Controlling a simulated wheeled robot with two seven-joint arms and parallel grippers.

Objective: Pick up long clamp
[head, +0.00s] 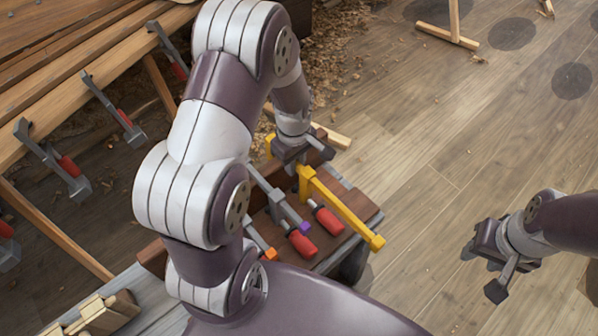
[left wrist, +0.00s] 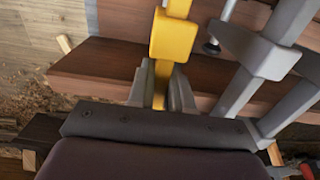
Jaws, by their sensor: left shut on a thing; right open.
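A yellow clamp with a long bar (head: 345,212) lies on a wooden cart top, its near end reaching past the right edge. My left gripper (head: 299,180) points down at the clamp's far part and is shut on it. In the left wrist view the yellow bar (left wrist: 177,10) runs between the two grey fingers (left wrist: 161,88), with a yellow block just beyond them. My left arm hides part of the cart and clamps. My right gripper (head: 490,272) is open and empty over the floor at right.
Grey clamps with red handles (head: 328,220) lie close beside the yellow clamp on the cart (head: 362,205); grey bars (left wrist: 265,60) show close to the fingers. More clamps (head: 115,110) hang on the planked hull at left. Wooden blocks (head: 105,315) sit at lower left. The right floor is mostly clear.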

